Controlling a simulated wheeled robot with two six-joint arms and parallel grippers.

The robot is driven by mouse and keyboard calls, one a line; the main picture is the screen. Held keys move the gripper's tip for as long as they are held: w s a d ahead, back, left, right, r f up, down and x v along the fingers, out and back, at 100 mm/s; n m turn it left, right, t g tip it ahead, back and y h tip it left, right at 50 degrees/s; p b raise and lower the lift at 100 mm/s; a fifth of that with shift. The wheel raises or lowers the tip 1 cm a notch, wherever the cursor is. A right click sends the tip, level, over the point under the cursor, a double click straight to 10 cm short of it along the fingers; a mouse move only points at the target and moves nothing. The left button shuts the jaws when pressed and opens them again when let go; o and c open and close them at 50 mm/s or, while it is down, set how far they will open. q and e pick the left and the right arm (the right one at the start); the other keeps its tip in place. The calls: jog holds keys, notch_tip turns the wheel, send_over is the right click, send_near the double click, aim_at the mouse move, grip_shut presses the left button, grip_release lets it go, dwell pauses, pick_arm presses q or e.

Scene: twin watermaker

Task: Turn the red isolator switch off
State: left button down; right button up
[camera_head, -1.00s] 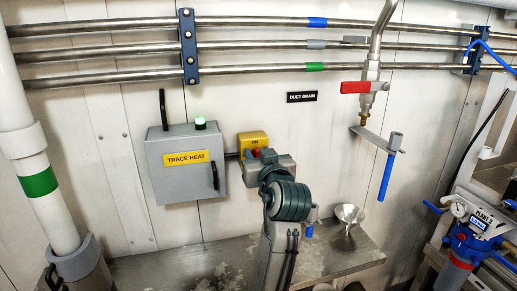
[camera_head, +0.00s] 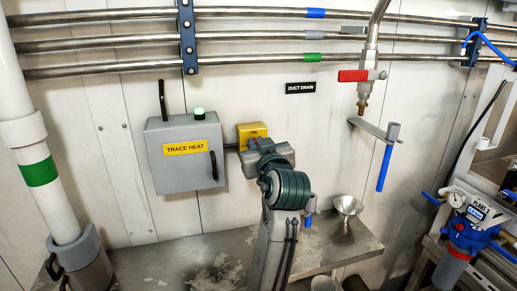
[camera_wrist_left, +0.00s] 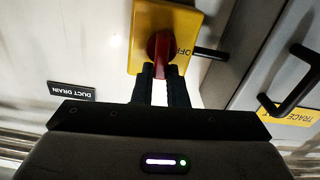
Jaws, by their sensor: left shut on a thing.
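The yellow isolator box (camera_head: 251,131) is on the wall right of the grey trace heat box, with "ON" at its top edge. In the left wrist view, the yellow plate (camera_wrist_left: 185,18) shows inverted, with "OFF" at the right of the red switch knob (camera_wrist_left: 162,48). The knob stands about vertical in that picture. My left gripper (camera_wrist_left: 161,75) is shut on the red knob, one dark finger on each side. In the head view my left gripper (camera_head: 261,144) covers the knob and the lower part of the box. My right gripper is not in view.
A red-handled valve (camera_head: 353,76) and a bracket with a blue tube (camera_head: 384,168) are to the right. A funnel (camera_head: 347,206) is by the metal bench (camera_head: 190,258).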

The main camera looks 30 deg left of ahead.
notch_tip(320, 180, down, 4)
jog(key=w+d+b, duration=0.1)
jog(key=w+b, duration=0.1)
jog(key=b, duration=0.2)
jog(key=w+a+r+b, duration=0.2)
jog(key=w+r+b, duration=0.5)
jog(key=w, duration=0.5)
pick_arm(q)
jog(key=n, duration=0.4)
jog(key=f+n+b, duration=0.1)
jog(key=n, duration=0.4)
jog(key=s+a+n+b, duration=0.1)
jog(key=n, duration=0.3)
jog(key=shift+s+f, duration=0.1)
jog(key=shift+f, duration=0.15)
jog(key=n+b, duration=0.3)
jog(key=shift+a+f+n, duration=0.1)
jog(key=shift+n, duration=0.5)
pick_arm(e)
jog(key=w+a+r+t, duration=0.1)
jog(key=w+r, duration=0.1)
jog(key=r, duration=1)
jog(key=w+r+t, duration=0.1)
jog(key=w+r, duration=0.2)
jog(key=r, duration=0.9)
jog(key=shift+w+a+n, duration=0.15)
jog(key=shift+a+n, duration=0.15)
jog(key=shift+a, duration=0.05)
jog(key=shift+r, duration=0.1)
